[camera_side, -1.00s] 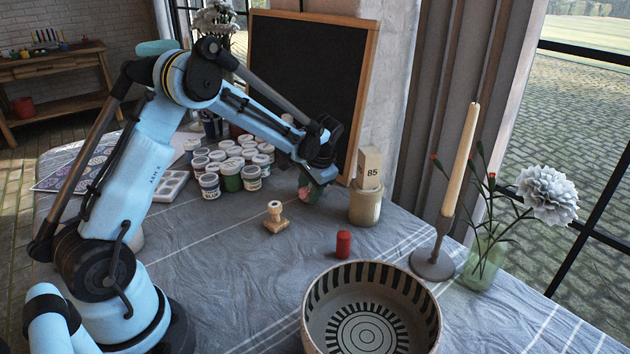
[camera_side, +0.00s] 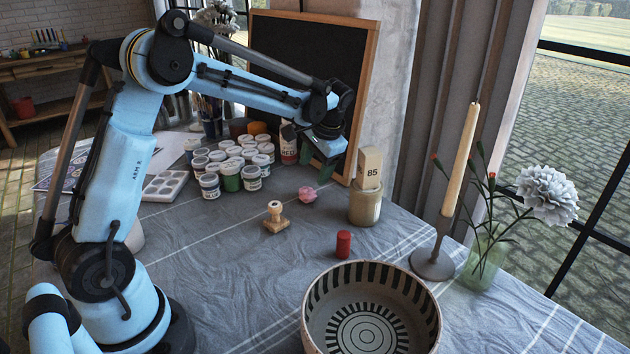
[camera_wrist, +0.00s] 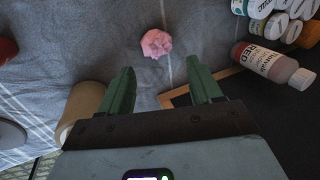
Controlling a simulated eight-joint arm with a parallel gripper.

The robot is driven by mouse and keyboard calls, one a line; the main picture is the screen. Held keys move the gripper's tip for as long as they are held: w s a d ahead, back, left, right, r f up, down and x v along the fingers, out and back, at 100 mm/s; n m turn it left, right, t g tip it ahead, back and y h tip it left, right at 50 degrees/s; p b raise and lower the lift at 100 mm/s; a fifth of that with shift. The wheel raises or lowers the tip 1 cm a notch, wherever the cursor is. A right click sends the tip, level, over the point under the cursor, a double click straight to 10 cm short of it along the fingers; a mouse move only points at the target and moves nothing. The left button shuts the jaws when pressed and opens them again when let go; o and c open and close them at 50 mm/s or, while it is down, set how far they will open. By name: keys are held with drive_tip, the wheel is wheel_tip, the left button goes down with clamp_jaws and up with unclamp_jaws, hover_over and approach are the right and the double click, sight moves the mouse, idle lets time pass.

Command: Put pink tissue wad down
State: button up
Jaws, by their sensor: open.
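The pink tissue wad (camera_side: 307,195) lies on the grey cloth between the wooden stamp and the beige pot. In the wrist view the wad (camera_wrist: 156,43) rests on the cloth beyond the fingertips, apart from them. My gripper (camera_side: 322,168) is above the wad and a little to its right in the side view. Its two green fingers (camera_wrist: 165,78) are spread apart with nothing between them.
Paint jars (camera_side: 231,178) crowd to the left of the wad. A wooden stamp (camera_side: 276,217), a beige pot (camera_side: 365,205), a red cylinder (camera_side: 343,244) and a striped bowl (camera_side: 318,338) stand nearby. A chalkboard (camera_side: 300,55) rises behind. A red-labelled bottle (camera_wrist: 272,65) is close by.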

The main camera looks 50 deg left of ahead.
drive_tip(key=s+d+r+t+h, duration=0.2)
drive_tip(key=s+d+r+t, duration=0.1)
drive_tip(key=s+d+r, duration=0.5)
drive_tip(key=s+d+f+t+h, duration=0.2)
drive_tip(key=s+d+t, duration=0.2)
drive_tip(key=s+d, duration=0.2)
drive_tip(key=shift+s+f, duration=0.4)
drive_tip(key=shift+s, duration=0.85)
